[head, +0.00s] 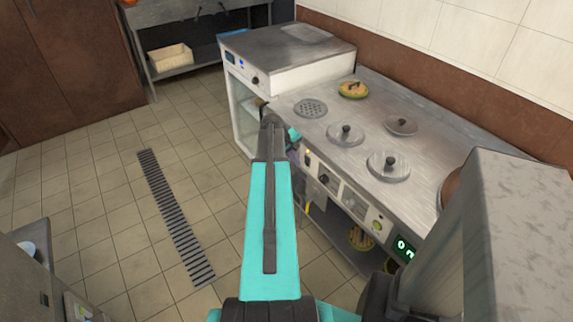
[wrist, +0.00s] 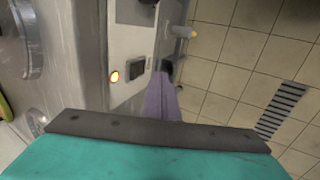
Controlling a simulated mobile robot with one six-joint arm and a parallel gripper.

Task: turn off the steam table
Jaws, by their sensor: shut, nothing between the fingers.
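The steam table (head: 330,113) is a long steel counter along the wall with several round lidded pots set in its top. Its front panel (head: 345,195) carries knobs, switch plates and small lights.
A green-lit display (head: 404,247) stands at the panel's near end. A white-sided cabinet (head: 285,62) adjoins the far end. A purple strip (wrist: 162,100) shows below the switch plate. The tiled floor (head: 105,195) to the left is open, with a long drain grate (head: 172,215).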

